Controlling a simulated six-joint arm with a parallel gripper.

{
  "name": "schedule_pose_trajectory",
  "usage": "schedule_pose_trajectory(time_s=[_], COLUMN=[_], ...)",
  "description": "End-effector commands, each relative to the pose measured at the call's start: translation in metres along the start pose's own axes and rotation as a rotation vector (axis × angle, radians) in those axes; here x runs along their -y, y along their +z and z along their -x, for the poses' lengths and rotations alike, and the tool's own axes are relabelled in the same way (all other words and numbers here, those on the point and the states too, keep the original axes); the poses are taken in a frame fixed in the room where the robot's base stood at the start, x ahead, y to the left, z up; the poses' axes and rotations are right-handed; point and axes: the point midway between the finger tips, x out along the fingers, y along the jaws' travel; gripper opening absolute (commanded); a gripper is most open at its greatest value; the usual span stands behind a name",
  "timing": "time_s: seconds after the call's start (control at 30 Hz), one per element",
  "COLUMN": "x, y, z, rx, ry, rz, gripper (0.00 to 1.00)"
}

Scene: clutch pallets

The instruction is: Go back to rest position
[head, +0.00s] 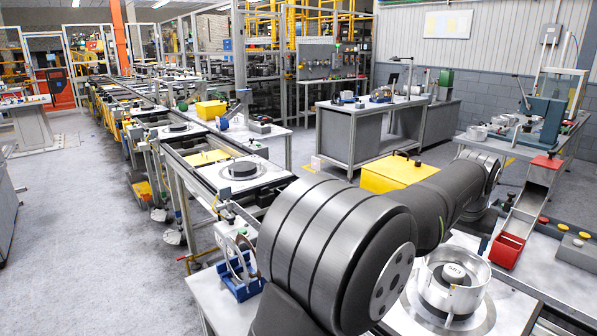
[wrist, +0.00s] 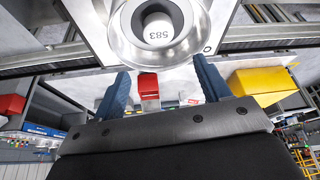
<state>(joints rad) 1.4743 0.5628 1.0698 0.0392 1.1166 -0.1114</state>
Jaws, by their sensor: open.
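My gripper (wrist: 161,84) shows in the wrist view as two blue fingers spread wide apart, with nothing between them. Beyond the fingertips, at the top of that view, is a round silver clutch housing (wrist: 190,45) with a core marked 583 (wrist: 158,30). The housing is apart from the fingers and cut off by the frame edge. In the head view, a silver clutch housing (head: 477,292) with a marked core sits on a pale pallet (head: 480,322) at the lower right. My arm crosses the middle of the head view; my fingers cannot be made out there.
A red bin (head: 507,252) stands right of the housing. A yellow box (head: 392,173) is behind my arm. A conveyor line with another pallet and dark disc (head: 243,170) runs to the back left. A blue fixture (head: 240,288) is left of my arm. Floor at the left is clear.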

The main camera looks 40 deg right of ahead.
Motion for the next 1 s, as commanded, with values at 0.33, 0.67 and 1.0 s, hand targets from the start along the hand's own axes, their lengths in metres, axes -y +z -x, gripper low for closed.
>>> schedule_pose_trajectory(time_s=[0.33, 0.67, 1.0], x=[0.0, 0.0, 0.0], y=[0.002, 0.003, 0.002], z=[-0.071, -0.101, -0.097], rx=[0.005, -0.002, 0.001], ry=[0.0, 0.0, 0.0], rz=[0.0, 0.0, 0.0], gripper=[0.69, 0.69, 0.69])
